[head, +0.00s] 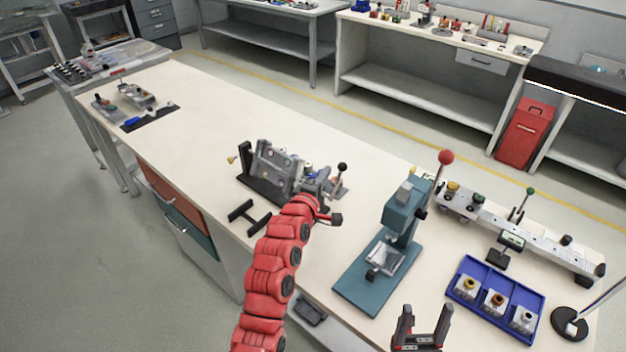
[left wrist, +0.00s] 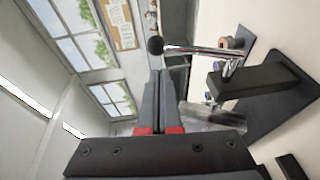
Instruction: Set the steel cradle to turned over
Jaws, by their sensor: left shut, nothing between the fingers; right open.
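The steel cradle (head: 272,160) is a grey metal plate-like frame, standing tilted between black uprights on a dark base at the middle of the bench. A lever with a black ball knob (head: 342,167) rises at its right end. The knob also shows in the left wrist view (left wrist: 155,45), on a bright rod beside a black upright (left wrist: 265,82). My left gripper (head: 318,188) is at the cradle's near right end, partly hidden by my red arm. Its fingers (left wrist: 155,85) are shut and empty, apart from the knob. My right gripper (head: 422,322) is open and empty at the bottom edge.
A black H-shaped stand (head: 248,217) lies just in front of the cradle. A teal press (head: 395,225) with a red ball lever stands to the right. A blue tray (head: 493,326) and a long rail (head: 560,247) are further right. The bench left of the cradle is mostly clear.

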